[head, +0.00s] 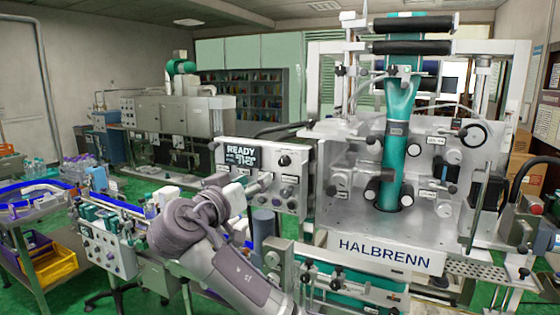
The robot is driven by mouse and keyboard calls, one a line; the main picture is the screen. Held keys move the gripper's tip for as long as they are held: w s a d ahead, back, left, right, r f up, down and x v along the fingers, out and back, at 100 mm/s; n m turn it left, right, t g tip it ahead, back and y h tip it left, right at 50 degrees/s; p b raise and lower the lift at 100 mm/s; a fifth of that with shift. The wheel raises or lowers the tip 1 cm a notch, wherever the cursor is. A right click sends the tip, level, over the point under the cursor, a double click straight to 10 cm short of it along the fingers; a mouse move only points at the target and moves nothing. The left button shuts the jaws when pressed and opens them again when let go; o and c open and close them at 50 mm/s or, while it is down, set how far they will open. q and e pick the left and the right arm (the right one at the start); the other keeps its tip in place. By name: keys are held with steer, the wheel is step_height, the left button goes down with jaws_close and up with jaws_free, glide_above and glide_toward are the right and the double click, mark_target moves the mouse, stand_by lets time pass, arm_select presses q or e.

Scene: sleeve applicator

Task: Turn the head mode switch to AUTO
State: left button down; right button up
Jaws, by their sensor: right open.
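A pale control panel (306,159) with a dark READY display (242,154) stands left of the HALBRENN machine. It carries a dark knob (285,160) at its upper right and several small knobs and buttons below. Their labels are too small to read, so I cannot tell which one is the head mode switch or where it points. My right gripper (264,181) is open in front of the panel's lower middle, close to the small controls. It hides part of the panel. I cannot tell whether it touches anything. My left gripper is not in view.
The HALBRENN machine (386,253) fills the right side, with a teal sleeve column (393,150) and protruding knobs. A second control box (112,250) and a blue-edged conveyor (120,203) are at left. A yellow bin (55,268) sits on a low cart.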

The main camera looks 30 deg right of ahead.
mark_target(282, 163)
steer(key=p+x, duration=0.3)
steer(key=x, duration=0.3)
steer(key=p+x, duration=0.4)
steer(key=x, duration=0.2)
steer(key=shift+w+d+r, duration=0.2)
steer(key=shift+w+d, duration=0.1)
steer(key=shift+w+d+f, duration=0.2)
steer(key=shift+w+d, duration=0.2)
steer(key=shift+d, duration=0.05)
jaws_close()
